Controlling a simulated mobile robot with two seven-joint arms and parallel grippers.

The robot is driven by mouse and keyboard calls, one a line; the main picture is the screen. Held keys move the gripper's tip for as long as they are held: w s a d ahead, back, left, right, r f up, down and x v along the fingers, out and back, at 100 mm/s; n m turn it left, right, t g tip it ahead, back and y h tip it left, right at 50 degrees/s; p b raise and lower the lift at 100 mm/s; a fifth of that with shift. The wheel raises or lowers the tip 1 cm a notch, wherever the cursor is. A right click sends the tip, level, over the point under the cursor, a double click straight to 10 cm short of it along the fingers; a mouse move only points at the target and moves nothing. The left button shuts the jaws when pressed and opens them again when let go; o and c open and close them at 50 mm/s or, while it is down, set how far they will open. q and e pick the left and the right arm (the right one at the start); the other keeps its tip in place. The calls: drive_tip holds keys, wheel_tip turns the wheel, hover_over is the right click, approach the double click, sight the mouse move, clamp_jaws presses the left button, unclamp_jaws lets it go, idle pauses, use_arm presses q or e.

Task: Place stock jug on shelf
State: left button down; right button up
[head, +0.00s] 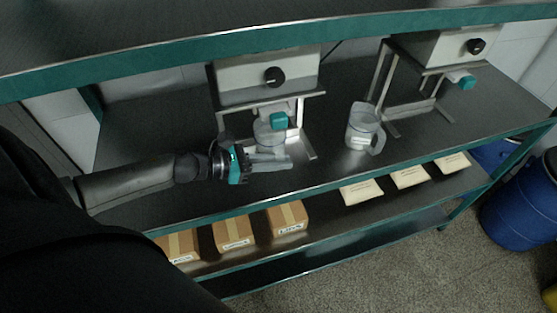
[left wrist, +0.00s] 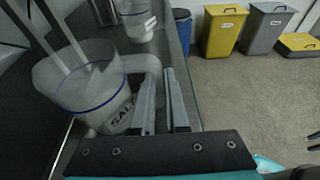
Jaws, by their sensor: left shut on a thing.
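A clear jug (head: 264,139) stands under the spout of the left machine on the upper shelf (head: 330,170). In the left wrist view the jug (left wrist: 95,85) has a blue rim line and a partly readable label, "SAL". My left gripper (head: 287,160) reaches in from the left, and its fingers (left wrist: 163,85) are shut on the jug's handle at its near side. A second clear jug (head: 361,128) with a label and handle stands to the right, between the two machines; it also shows in the left wrist view (left wrist: 135,20). I cannot tell which is the stock jug.
The left machine (head: 262,72) and right machine (head: 440,50) stand at the back of the shelf. Boxes (head: 287,219) and packets (head: 410,177) sit on the lower shelf. A blue barrel (head: 520,210) stands at right. Bare shelf lies between the jugs.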

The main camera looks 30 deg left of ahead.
use_arm(q)
drive_tip(key=shift+f, duration=0.2)
drive_tip(key=c, duration=0.9)
unclamp_jaws()
drive_tip(key=shift+r, duration=0.15)
drive_tip(key=shift+s+a+r, duration=0.1)
drive_tip(key=shift+p+v, duration=0.3)
drive_tip(key=shift+v, duration=5.6)
